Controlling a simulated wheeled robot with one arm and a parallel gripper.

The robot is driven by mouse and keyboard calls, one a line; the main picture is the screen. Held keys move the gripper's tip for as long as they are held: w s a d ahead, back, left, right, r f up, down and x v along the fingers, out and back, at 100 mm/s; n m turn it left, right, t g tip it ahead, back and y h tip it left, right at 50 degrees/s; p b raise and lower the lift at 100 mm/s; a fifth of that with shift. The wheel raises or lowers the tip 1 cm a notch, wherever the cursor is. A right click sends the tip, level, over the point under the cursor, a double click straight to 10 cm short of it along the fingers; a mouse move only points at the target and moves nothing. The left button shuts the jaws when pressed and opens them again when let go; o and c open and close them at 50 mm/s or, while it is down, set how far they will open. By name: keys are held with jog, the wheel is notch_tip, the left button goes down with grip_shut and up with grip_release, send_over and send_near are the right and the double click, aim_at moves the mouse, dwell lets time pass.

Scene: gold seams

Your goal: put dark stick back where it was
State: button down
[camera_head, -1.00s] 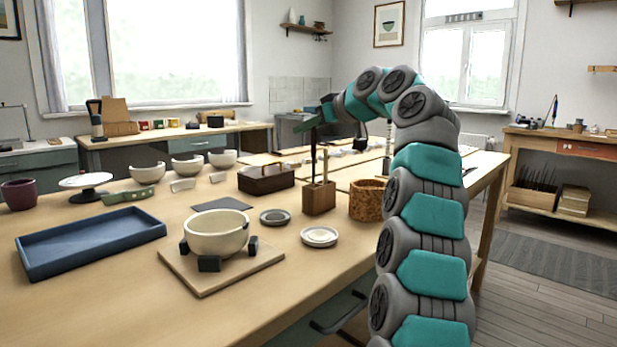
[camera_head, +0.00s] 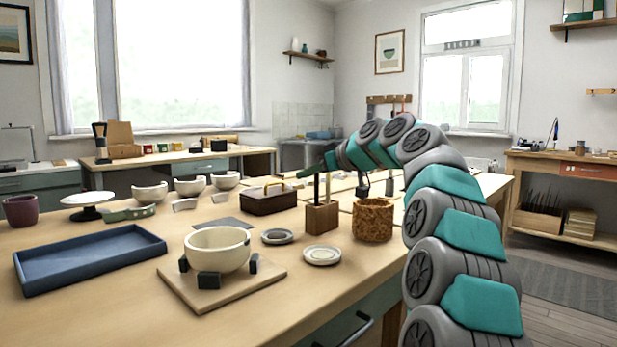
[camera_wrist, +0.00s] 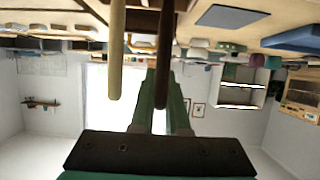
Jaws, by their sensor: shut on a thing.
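The dark stick (camera_head: 316,188) stands upright at the wooden block (camera_head: 322,218), beside a pale stick (camera_head: 327,186) that stands in the same block. The dark stick's lower end meets the block's top; how deep it sits cannot be seen. My gripper (camera_head: 317,168) is above the block, shut on the dark stick's upper end. In the wrist view, which is upside down, the dark stick (camera_wrist: 165,50) runs to my green fingers (camera_wrist: 156,98). The pale stick (camera_wrist: 117,50) is close to its left, apart from it.
A cork pot (camera_head: 373,220) stands right of the block, and a dark lidded box (camera_head: 268,203) behind it to the left. Small dishes (camera_head: 322,255) and a cream bowl (camera_head: 217,249) on a board are in front and left. A blue tray (camera_head: 92,258) lies far left.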

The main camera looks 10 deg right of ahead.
jog(key=shift+f, duration=0.25)
jog(key=c, duration=0.9)
grip_release()
jog(key=shift+r, duration=0.1)
jog(key=v, duration=1.2)
jog(key=shift+b, duration=0.3)
